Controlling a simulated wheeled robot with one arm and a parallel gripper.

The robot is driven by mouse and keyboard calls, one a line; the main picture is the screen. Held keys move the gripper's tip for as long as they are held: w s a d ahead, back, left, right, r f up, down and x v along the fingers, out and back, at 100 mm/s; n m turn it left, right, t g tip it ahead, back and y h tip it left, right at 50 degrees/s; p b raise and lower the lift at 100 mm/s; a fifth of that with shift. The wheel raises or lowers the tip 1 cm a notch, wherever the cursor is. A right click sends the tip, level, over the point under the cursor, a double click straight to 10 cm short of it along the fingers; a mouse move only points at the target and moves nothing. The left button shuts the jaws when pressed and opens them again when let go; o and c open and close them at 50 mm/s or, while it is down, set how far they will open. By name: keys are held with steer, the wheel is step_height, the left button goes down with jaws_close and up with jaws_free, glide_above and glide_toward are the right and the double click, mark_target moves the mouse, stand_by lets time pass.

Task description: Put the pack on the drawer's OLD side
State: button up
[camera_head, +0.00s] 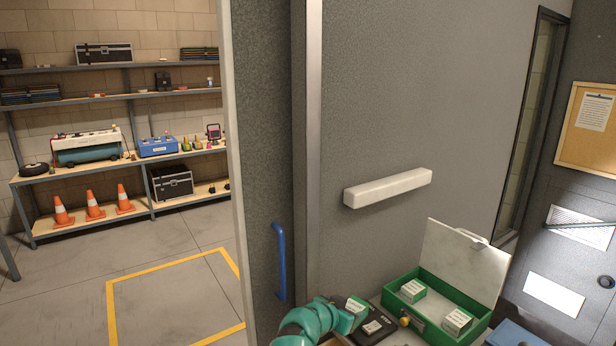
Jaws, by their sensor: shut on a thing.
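My teal arm reaches in from the bottom edge, and my gripper (345,318) is at its end. It is shut on a small white and green pack (357,306), held above the bench beside the green case. The fingertips are small and partly hidden. Two similar packs, one at the left (413,290) and one at the front right (457,321), lie inside the open green case (450,290). I cannot make out a drawer or an OLD marking in this view.
A black box with a white label (374,327) lies just below the held pack, and a yellow knob (405,321) is beside it. The case's raised white lid (462,262) stands at the back. A blue object (515,334) is at the lower right.

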mark_target(349, 305)
steer(key=shift+w+a+r, duration=0.25)
steer(key=shift+w+r, duration=0.2)
steer(key=shift+r, duration=0.1)
steer(key=shift+w+r+n+t+y, duration=0.2)
steer(key=shift+w+n+t+y, duration=0.2)
steer(key=shift+n, duration=0.1)
steer(key=shift+w+r+y, duration=0.15)
steer(key=shift+w+y, duration=0.1)
steer(key=shift+y, duration=0.05)
steer(key=shift+w+d+r+n+t+y, duration=0.2)
steer(key=shift+d+n+t+y, duration=0.25)
steer(key=shift+n, duration=0.35)
steer(key=d, duration=0.1)
steer(key=s+d+n+y, duration=0.1)
steer(key=d+t, duration=0.1)
steer(key=shift+s+r+n+y, duration=0.15)
steer(key=shift+s+n+y, duration=0.15)
steer(key=shift+n+y, duration=0.1)
steer(key=s+d+f+n+y, duration=0.2)
steer(key=s+f, duration=0.6)
steer(key=s, duration=0.2)
steer(key=s+d+f+n+y, duration=0.1)
steer(key=s+f+y, duration=0.1)
steer(key=s+f, duration=0.7)
steer(key=shift+s+d+n, duration=0.35)
steer(key=shift+s+n, duration=0.05)
steer(key=shift+s, duration=0.25)
